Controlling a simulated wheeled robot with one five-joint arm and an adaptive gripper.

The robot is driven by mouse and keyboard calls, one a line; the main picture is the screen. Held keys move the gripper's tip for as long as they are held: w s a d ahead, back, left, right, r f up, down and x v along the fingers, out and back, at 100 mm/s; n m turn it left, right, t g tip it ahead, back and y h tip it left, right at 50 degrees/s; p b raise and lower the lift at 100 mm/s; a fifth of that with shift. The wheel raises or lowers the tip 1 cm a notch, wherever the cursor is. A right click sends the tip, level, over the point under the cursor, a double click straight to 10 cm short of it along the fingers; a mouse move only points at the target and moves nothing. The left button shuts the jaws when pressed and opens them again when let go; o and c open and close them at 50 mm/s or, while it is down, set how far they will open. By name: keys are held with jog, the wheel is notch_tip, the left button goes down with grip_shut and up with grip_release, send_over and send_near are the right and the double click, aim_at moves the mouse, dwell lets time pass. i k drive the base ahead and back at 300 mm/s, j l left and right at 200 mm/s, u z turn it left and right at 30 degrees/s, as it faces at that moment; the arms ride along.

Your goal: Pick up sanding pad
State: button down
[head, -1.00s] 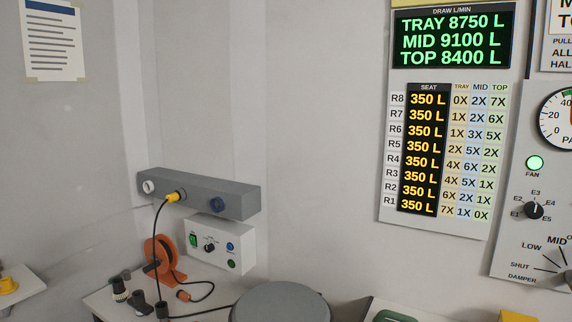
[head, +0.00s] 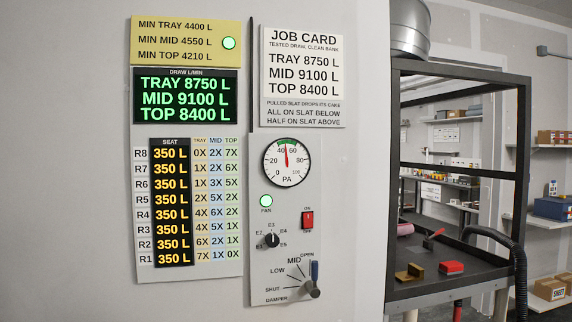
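I cannot tell for certain which item is the sanding pad. A small red block (head: 451,267) lies on the dark bench tray (head: 455,285) at the right of the head view. A tan-brown block (head: 410,272) lies just left of it, near the tray's front left. Either could be a pad; they are too small to tell. My gripper is not in view, and nothing is seen touching either block.
A red-handled tool (head: 433,238) and a pink roll (head: 405,229) lie farther back on the tray. Dark frame posts (head: 523,150) and a black hose (head: 518,265) bound the bench. A wall control panel (head: 287,220) stands left. Shelves with boxes (head: 553,208) are behind right.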

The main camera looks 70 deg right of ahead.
aim_at(453, 267)
jog(key=z, duration=3.35)
jog(key=i+l+u, duration=0.1)
jog(key=l+u, duration=0.15)
jog(key=i+l+u, duration=0.45)
jog(key=u, duration=0.2)
jog(key=i+l+u, duration=0.1)
jog(key=l+u, duration=0.25)
jog(key=l, duration=0.15)
jog(key=i+l+u, duration=0.15)
jog(key=l+u, duration=0.5)
jog(key=l, duration=0.15)
jog(key=i+l+u, duration=0.2)
jog(key=l+u, duration=0.2)
jog(key=l, duration=0.2)
jog(key=i+l+u, duration=0.1)
jog(key=l+u, duration=0.3)
jog(key=l, duration=0.2)
jog(key=l+u, duration=0.45)
jog(key=l, duration=0.2)
jog(key=k+l+u, duration=0.1)
jog(key=l+u, duration=0.3)
jog(key=l, duration=0.25)
jog(key=k+l+u, duration=0.2)
jog(key=l+u, duration=0.2)
jog(key=l, duration=0.2)
